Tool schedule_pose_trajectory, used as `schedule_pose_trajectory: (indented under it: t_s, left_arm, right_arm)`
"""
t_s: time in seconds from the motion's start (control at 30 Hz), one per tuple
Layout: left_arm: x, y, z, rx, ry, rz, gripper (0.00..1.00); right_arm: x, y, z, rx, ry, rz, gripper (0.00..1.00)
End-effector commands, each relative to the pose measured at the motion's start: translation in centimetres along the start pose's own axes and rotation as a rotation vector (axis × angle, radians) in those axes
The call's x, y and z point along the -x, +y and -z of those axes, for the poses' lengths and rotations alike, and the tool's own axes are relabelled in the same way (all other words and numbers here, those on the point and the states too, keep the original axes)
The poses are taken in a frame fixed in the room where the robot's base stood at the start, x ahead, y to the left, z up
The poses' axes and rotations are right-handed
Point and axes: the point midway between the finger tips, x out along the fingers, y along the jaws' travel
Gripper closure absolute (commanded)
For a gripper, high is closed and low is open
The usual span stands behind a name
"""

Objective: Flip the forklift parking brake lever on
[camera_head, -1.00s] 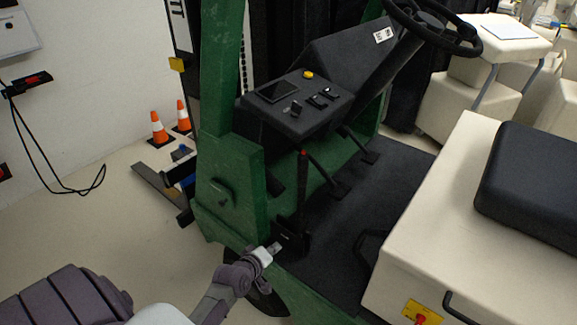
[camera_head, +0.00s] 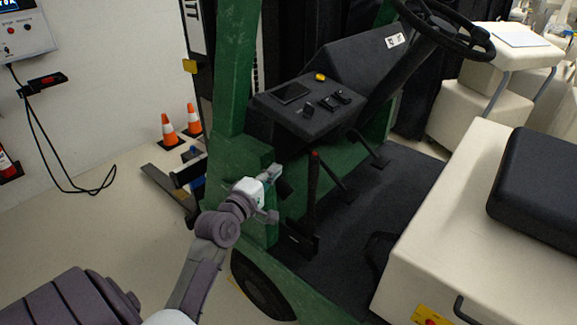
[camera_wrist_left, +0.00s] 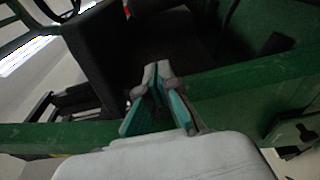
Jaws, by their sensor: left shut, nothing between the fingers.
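The parking brake lever (camera_head: 312,195) is a dark upright stick with a red tip, rising from a black base on the forklift floor beside the green frame. In the left wrist view a small red tip, likely the lever's, shows at the top edge. My left gripper (camera_head: 272,173) is shut and empty, just left of the lever's upper part in the picture and apart from it. In the left wrist view its fingertips (camera_wrist_left: 157,72) are together in front of the dark floor area. My right gripper is not in view.
The green forklift frame (camera_head: 232,100) stands directly behind my left gripper. A dark control panel (camera_head: 310,105) and steering wheel (camera_head: 445,30) are above. The cream seat box (camera_head: 445,220) stands at the right. Orange cones (camera_head: 168,130) stand by the wall.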

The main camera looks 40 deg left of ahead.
Motion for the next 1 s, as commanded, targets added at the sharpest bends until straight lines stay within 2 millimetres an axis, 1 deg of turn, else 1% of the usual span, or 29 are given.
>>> schedule_pose_trajectory:
  t_s: [0.17,0.3,0.47,0.5,0.6,0.7,0.83,1.0]
  left_arm:
    - [-3.1,0.3,0.0,-0.001,-0.001,0.0,1.0]
    - [-6.2,0.3,0.0,-0.002,-0.001,0.0,1.0]
    - [-9.5,0.2,0.0,-0.003,0.0,0.001,1.0]
    - [-9.1,0.3,-0.8,0.002,-0.002,0.003,1.0]
    - [-8.4,0.2,-2.3,0.002,-0.002,0.003,1.0]
    - [-8.1,0.1,-3.2,0.0,-0.001,0.003,1.0]
    - [-7.9,0.0,-3.7,-0.001,0.0,0.002,1.0]
    - [-7.8,-0.1,-3.8,-0.002,0.0,0.002,1.0]
  right_arm:
    - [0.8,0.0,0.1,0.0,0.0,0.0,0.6]
    - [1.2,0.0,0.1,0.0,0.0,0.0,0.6]
    - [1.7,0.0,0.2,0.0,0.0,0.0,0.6]
    - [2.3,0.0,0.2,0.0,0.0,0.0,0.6]
    - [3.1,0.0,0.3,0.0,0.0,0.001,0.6]
    - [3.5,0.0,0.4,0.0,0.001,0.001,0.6]
    - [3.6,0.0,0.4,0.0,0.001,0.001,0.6]
    - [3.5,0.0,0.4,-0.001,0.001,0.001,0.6]
